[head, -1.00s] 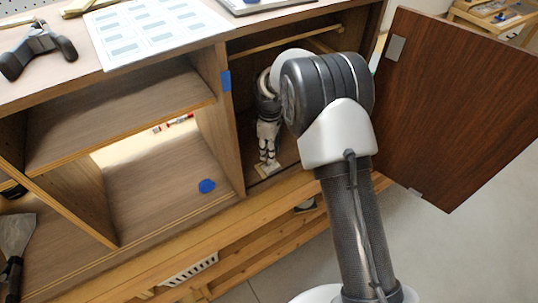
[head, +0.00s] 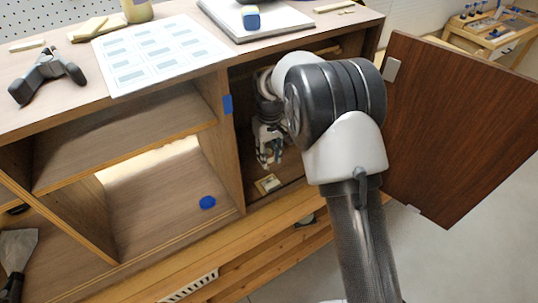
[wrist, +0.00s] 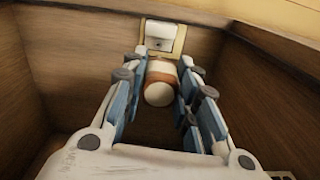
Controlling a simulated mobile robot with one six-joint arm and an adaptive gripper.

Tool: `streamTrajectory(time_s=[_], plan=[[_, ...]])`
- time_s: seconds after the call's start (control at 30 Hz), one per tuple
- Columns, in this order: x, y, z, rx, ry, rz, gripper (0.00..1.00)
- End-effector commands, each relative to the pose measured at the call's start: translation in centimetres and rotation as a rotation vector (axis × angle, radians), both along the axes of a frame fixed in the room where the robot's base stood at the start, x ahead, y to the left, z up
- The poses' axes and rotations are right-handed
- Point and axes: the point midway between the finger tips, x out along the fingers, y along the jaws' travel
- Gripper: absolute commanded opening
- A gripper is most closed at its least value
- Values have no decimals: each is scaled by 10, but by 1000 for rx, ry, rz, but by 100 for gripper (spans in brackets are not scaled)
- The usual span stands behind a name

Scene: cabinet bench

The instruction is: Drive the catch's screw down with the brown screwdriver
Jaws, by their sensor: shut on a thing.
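My gripper (head: 268,155) hangs inside the right compartment of the cabinet, fingers pointing down, a little above the catch (head: 268,184) on the compartment floor. In the wrist view, my gripper (wrist: 160,82) is shut on the brown screwdriver (wrist: 159,93). Its brown and pale handle shows nearly end-on between the blue finger pads. The shaft and tip are hidden. The catch (wrist: 159,35) is a pale plate with a light block on it, beyond the handle. I cannot make out its screw.
The compartment's side walls (wrist: 75,60) are close on both sides of my gripper. The brown door (head: 460,130) stands open at right. A blue disc (head: 207,202) lies in the left compartment. A printed sheet (head: 160,52) and a black clamp (head: 45,75) lie on top.

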Motion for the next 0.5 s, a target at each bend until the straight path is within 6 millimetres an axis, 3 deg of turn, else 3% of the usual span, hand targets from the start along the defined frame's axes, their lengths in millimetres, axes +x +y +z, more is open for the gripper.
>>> streamTrajectory(time_s=[0.5], plan=[[0,0,-49,0,1,3,0]])
